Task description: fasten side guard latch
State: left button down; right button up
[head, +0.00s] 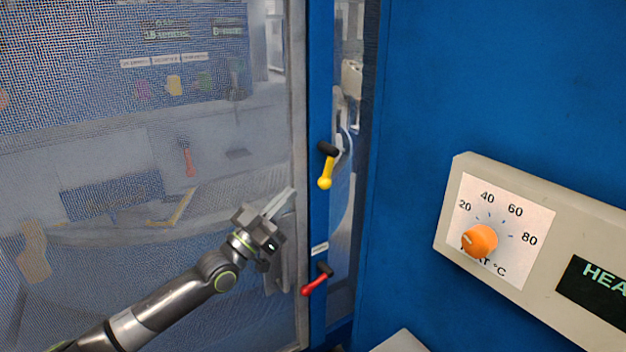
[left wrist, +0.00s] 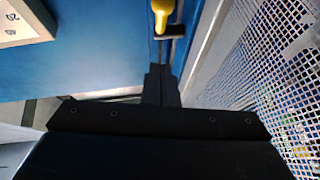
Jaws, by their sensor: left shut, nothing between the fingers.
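A yellow latch handle (head: 325,171) hangs almost straight down from its black pivot on the blue door post. It also shows at the top of the left wrist view (left wrist: 162,12), just beyond the fingertips. A red latch handle (head: 313,286) sits lower on the same post, pointing down and left from its black pivot. My left gripper (head: 289,193) is shut and empty, left of the post, with its tips below and left of the yellow handle. Its closed fingers (left wrist: 161,82) show in the left wrist view, apart from the handle. I cannot tell which handle is the side guard latch.
A mesh guard panel (head: 90,200) fills the left side, with blurred machine parts behind it. A small white label (head: 320,249) is above the red handle. A beige heater box (head: 449,208) with an orange knob (head: 479,241) juts out at right. The blue wall between is clear.

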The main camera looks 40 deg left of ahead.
aim_at(325, 169)
pick_arm(q)
jog(key=w+b, duration=0.1)
jog(key=w, duration=0.1)
jog(key=w+d, duration=0.1)
jog(key=w, duration=0.1)
jog(key=w+r+b, duration=0.1)
jog(key=w, duration=0.1)
jog(key=shift+w+d+r+b, duration=0.1)
jog(key=shift+w+d+b, duration=0.2)
jog(key=shift+w+b, duration=0.5)
jog(key=shift+w, duration=0.2)
jog(key=shift+d, duration=0.1)
